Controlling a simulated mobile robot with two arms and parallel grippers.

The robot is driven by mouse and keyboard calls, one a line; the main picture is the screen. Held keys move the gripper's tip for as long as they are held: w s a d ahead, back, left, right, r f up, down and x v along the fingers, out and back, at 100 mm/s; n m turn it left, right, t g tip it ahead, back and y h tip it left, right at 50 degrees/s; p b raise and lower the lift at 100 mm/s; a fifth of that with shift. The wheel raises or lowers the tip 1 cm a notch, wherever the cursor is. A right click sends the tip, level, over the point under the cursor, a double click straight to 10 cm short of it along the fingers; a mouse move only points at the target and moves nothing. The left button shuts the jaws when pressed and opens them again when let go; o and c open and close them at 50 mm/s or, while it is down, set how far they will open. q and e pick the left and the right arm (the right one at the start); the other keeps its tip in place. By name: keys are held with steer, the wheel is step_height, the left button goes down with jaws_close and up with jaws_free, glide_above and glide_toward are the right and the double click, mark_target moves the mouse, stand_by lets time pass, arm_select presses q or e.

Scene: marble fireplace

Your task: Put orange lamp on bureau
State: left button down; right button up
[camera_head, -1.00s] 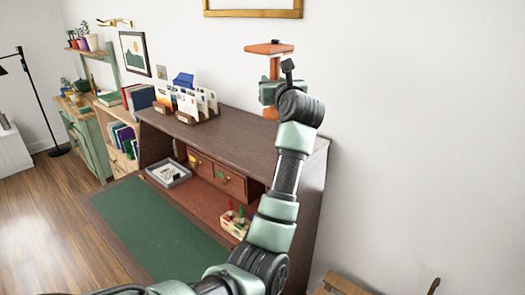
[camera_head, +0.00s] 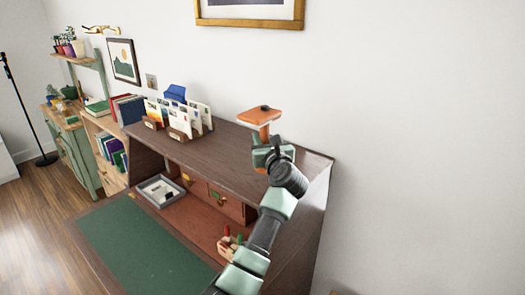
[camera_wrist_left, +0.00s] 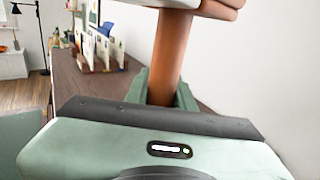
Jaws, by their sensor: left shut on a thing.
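The orange lamp (camera_head: 259,115) has a flat, tray-like top on an orange stem. My left gripper (camera_head: 265,148) is shut on the stem, and the lamp is roughly upright over the right part of the bureau's top. In the left wrist view the stem (camera_wrist_left: 169,55) stands between the green fingers (camera_wrist_left: 166,92). The lamp's base is hidden behind my gripper, so I cannot tell whether it touches the wood. The dark brown bureau (camera_head: 225,150) has an open green writing flap (camera_head: 140,245). My right gripper is not in view.
Letter holders with envelopes (camera_head: 180,118) stand on the left part of the bureau's top. A grey tray (camera_head: 160,190) and a small holder with red and green items (camera_head: 230,243) sit below. A framed picture (camera_head: 250,14) hangs above. The top between letters and lamp is clear.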

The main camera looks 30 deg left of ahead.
arm_select(q)
steer(key=shift+s+d+f, duration=0.15)
steer(key=shift+d+f, duration=0.05)
steer(key=shift+f, duration=0.25)
step_height(320, 180, down, 4)
steer(key=shift+a+r+p, duration=0.1)
steer(key=shift+p, duration=0.25)
steer(key=c, duration=1.2)
jaws_free()
